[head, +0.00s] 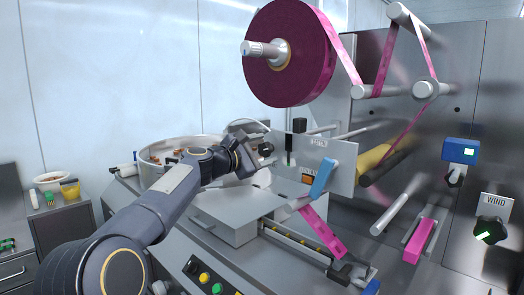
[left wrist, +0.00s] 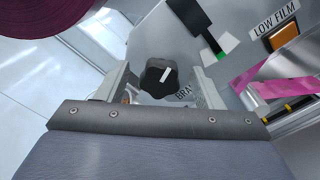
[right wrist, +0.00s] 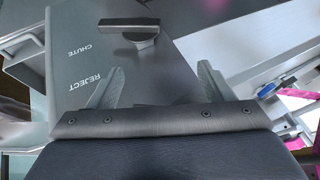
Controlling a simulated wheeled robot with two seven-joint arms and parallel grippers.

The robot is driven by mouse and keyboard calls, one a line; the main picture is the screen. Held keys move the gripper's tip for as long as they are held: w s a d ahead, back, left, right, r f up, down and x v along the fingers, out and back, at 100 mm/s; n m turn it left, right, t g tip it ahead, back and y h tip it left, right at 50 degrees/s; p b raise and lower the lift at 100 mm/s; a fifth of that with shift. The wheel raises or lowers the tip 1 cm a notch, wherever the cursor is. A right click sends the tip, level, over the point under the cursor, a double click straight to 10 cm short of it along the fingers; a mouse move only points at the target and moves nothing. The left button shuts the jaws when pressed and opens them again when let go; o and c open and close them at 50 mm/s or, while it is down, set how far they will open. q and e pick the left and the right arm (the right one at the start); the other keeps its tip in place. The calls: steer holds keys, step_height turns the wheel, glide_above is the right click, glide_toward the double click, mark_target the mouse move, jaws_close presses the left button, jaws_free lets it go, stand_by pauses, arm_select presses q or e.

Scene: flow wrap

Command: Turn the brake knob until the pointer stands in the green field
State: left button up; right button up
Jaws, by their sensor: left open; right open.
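The brake knob (left wrist: 160,76) is black and lobed with a white mark; in the left wrist view it sits between the fingers of my left gripper (left wrist: 160,88). The fingers are apart, with a gap visible on each side of the knob. The label beside it is partly hidden. In the head view the knob (head: 266,149) shows at the tip of my left gripper (head: 258,158). A gauge (left wrist: 205,38) with black, green and white parts is right of the knob; I cannot make out its pointer. My right gripper (right wrist: 160,88) is open and empty.
A large magenta film roll (head: 290,55) hangs above the knob plate (head: 335,160). In the right wrist view a T-handle (right wrist: 130,30) stands on a panel marked REJECT CHUTE. A wind knob (head: 492,229) is far right.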

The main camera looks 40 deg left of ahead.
arm_select(q)
steer(key=shift+s+a, duration=0.1)
steer(key=shift+s, duration=0.45)
steer(key=s+b, duration=0.1)
steer(key=s, duration=0.5)
steer(key=shift+s+a+b, duration=0.25)
steer(key=shift+s+b, duration=0.15)
stand_by(1.6)
steer(key=s+d+f+m+g+h+p, duration=0.25)
steer(key=s+d+f+m, duration=0.2)
steer(key=d, duration=0.45)
steer(key=s+d+f+m+g+h+p, duration=0.1)
steer(key=s+d+f+m+g+p, duration=0.25)
steer(key=d+m, duration=0.35)
steer(key=s+d+f+m+g+p, duration=0.1)
steer(key=s+d+f+m+g, duration=0.2)
steer(key=s+d+f+m, duration=0.3)
steer(key=s+d+f+m+g+y+p, duration=0.1)
steer(key=s+d+f+m+g+p, duration=0.1)
steer(key=s+d+f+m, duration=0.4)
steer(key=s+f+g, duration=0.1)
steer(key=s+f, duration=0.3)
steer(key=s, duration=0.1)
steer(key=shift+s+f+p, duration=0.3)
steer(key=shift+s+f, duration=0.05)
steer(key=shift+f, duration=0.05)
